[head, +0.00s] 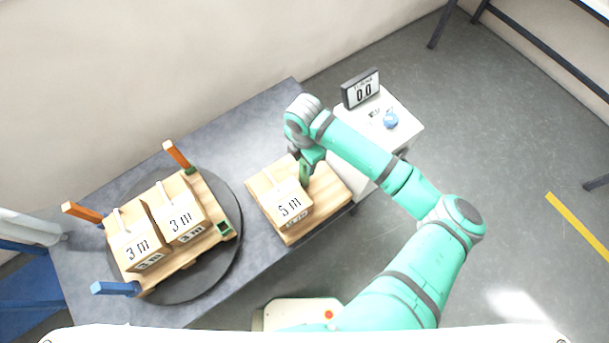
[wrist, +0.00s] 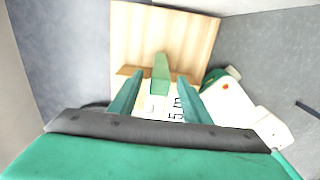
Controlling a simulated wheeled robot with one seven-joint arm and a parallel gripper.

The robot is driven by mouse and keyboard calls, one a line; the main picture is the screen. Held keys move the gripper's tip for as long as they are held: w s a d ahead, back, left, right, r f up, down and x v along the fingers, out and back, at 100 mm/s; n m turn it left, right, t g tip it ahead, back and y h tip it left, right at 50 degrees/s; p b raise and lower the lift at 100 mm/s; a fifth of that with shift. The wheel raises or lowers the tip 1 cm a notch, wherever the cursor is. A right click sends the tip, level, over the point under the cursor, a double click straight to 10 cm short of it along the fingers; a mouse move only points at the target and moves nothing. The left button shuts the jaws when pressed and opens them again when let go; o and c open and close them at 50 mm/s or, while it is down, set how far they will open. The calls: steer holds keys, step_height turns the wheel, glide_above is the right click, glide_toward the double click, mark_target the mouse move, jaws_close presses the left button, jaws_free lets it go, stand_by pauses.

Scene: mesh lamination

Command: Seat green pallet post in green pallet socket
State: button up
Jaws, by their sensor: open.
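The green pallet post (wrist: 160,75) shows in the wrist view between the two fingers of my gripper (wrist: 158,80). The fingers are apart, with a gap on each side of the post. In the head view my gripper (head: 305,170) is at the wooden stand, beside the box marked 5 m, and largely hides the post. The green pallet socket (head: 224,228) is on the right corner of the pallet (head: 186,247) and looks empty. How the post's lower end rests is hidden.
The pallet lies on a dark round turntable (head: 233,255) and carries two boxes marked 3 m. Orange posts (head: 177,154) (head: 82,212) and a blue post (head: 115,288) stick out at its other corners. A display (head: 361,89) reading 0.0 and a blue ball (head: 391,120) are at a white side table.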

mark_target(304, 173)
step_height(304, 173, down, 4)
steer(key=shift+f, duration=0.2)
jaws_close()
